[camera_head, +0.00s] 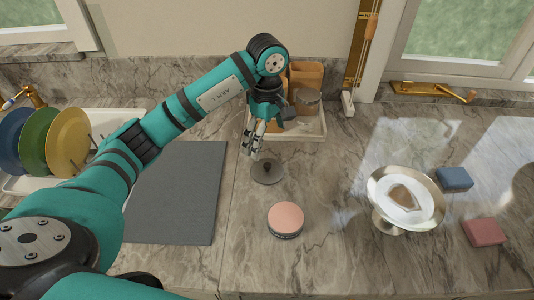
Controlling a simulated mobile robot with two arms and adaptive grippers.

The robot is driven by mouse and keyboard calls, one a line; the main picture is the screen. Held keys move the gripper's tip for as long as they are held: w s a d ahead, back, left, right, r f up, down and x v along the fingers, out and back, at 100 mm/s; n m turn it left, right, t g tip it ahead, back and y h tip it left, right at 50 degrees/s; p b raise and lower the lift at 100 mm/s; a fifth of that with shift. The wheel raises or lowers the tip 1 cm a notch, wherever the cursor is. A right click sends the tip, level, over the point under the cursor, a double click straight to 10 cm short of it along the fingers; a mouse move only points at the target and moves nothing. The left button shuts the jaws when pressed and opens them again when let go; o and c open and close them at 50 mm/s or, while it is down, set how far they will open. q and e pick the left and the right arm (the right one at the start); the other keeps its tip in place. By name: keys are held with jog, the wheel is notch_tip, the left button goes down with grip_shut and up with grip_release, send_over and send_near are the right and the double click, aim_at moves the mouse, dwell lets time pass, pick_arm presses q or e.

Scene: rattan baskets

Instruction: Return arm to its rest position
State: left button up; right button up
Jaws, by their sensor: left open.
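My left arm comes in from the left and reaches across the counter toward the back. My left gripper (253,147) points down above the counter, in front of the tray, and is open. Just below it lies a round grey lid (267,172) with a dark knob, apart from the fingers as far as I can tell. Nothing shows between the fingers. My right gripper is not in view.
A tray (310,134) with orange canisters and a glass jar stands behind the gripper. A pink-topped tin (286,220), a footed bowl (381,218), a blue sponge (454,179) and a red sponge (484,232) stand right. Left are a grey mat (185,205) and coloured plates (68,142).

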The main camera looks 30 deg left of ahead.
pick_arm(q)
jog(key=shift+r, duration=0.7)
